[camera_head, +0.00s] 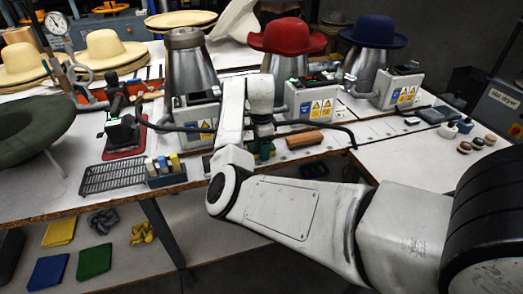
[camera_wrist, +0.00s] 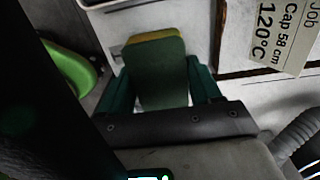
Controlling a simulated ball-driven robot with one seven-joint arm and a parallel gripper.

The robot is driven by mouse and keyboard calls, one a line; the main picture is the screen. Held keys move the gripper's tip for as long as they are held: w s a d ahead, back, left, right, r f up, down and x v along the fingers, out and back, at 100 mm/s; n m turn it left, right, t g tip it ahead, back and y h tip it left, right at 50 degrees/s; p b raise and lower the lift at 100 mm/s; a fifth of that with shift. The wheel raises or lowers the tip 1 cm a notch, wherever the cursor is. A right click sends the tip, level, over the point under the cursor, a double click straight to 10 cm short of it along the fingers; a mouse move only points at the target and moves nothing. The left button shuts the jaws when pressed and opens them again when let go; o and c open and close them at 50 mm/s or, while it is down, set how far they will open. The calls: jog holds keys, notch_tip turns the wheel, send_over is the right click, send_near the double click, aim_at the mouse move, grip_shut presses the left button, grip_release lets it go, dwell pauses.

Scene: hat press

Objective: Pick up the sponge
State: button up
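The sponge (camera_wrist: 154,72) is a green block with a yellow layer showing along its far edge in the wrist view. My gripper (camera_wrist: 162,85) has dark green fingers, one on each side of the sponge. The fingers stand apart with the sponge between them. Pale slivers show beside its near part, and I cannot tell whether both fingers press on it. In the head view my gripper (camera_head: 265,150) points down over the table's front part, and its fingertips and the sponge are mostly hidden behind my arm.
A brown wooden block (camera_head: 305,139) lies to the right of my gripper. A bottle caddy (camera_head: 166,178) and a grey grid tray (camera_head: 113,177) stand to the left. Hat presses with control boxes (camera_head: 310,107) stand behind. The wrist view shows a job card (camera_wrist: 268,35) and a green rounded thing (camera_wrist: 70,68).

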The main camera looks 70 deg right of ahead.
jog(key=c, duration=0.5)
jog(key=shift+r, duration=0.1)
jog(key=shift+r, duration=0.2)
jog(key=r, duration=0.3)
jog(key=shift+s+a+r, duration=0.1)
jog(key=shift+s, duration=0.15)
jog(key=s+a+r+p, duration=0.1)
jog(key=s+a+r, duration=0.1)
jog(key=s+r, duration=0.1)
jog(key=s+a+r+p, duration=0.1)
jog(key=s+a+r, duration=0.2)
jog(key=s, duration=0.1)
jog(key=s+a+r+p, duration=0.1)
jog(key=s+a+r, duration=0.1)
jog(key=s+r, duration=0.1)
jog(key=shift+s+a+r, duration=0.1)
jog(key=shift+s+a, duration=0.3)
jog(key=shift+s, duration=0.15)
